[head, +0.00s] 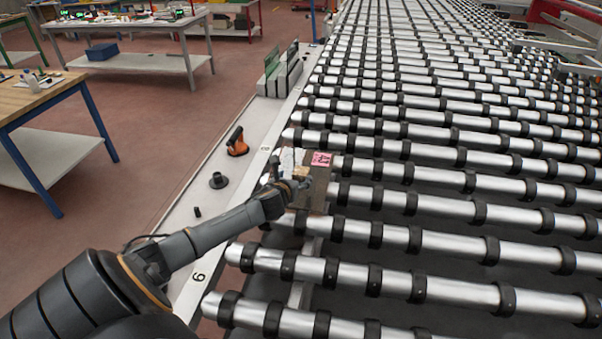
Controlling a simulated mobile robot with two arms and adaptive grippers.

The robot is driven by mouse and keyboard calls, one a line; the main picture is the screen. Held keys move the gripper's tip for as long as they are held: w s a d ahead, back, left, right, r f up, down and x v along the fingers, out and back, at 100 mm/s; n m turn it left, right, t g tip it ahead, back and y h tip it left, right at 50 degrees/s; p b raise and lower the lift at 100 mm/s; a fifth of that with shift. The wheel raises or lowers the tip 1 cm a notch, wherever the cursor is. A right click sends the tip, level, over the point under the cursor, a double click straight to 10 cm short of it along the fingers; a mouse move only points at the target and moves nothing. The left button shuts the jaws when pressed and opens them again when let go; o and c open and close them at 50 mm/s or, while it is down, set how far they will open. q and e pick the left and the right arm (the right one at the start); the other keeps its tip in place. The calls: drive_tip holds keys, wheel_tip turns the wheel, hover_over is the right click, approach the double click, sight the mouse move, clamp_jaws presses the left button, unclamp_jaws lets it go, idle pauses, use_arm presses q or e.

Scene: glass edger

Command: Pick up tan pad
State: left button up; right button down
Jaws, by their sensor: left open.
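My left arm reaches in from the lower left, and its open gripper (293,181) is over the left edge of the roller bed. A small tan pad (301,171) shows right at the fingertips, on a dark brown board (320,190) lying across the rollers. The fingers cover part of the pad, and I cannot tell whether they touch it. A pink label (321,159) and a whitish piece (289,158) are beside the pad on the board. My right gripper is not in view.
Metal rollers (450,242) with black rings fill the right side. The pale side rail (202,187) carries an orange-and-black tool (237,142), a black round part (218,181) and a small black cylinder (197,212). A wooden-topped workbench (25,100) stands at left.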

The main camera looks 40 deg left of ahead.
sight(299, 174)
use_arm(q)
drive_tip(key=shift+f+x, duration=0.15)
drive_tip(key=shift+x, duration=1.1)
drive_tip(key=shift+f+x, duration=0.2)
drive_tip(key=shift+x, duration=1.05)
drive_tip(key=shift+s+d, duration=0.1)
drive_tip(key=shift+d, duration=0.05)
drive_tip(key=c, duration=0.9)
